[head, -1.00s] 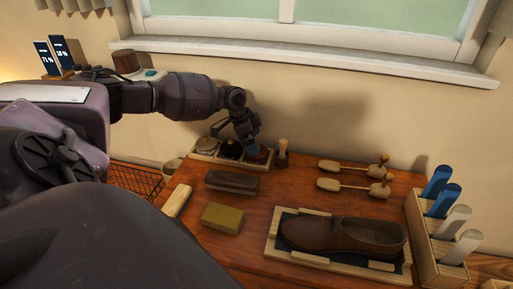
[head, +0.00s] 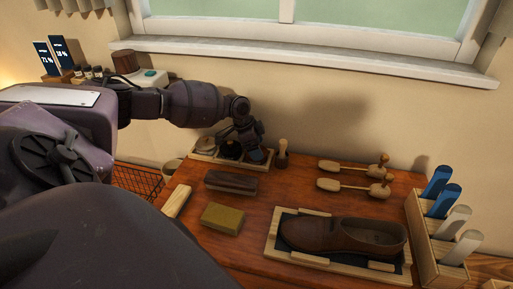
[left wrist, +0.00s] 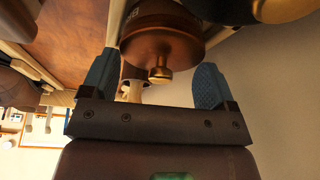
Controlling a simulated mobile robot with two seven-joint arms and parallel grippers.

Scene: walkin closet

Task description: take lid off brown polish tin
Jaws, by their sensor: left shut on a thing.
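The brown polish tin's lid (left wrist: 160,42) is a round brown disc with a small knob, seen close in the left wrist view. My left gripper (left wrist: 158,64) has its two blue-padded fingers on either side of the lid and is shut on it. In the head view, my left gripper (head: 252,150) is at the right end of a wooden tin tray (head: 204,158), hiding most of the brown tin. A black tin (head: 230,150) and a pale-topped tin (head: 205,144) sit to its left. Whether the lid is clear of its tin cannot be told. My right gripper is not in view.
An upright wooden-handled brush (head: 283,153) stands just right of the gripper. A dark brush (head: 231,182) and a yellow-green block (head: 222,218) lie in front.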

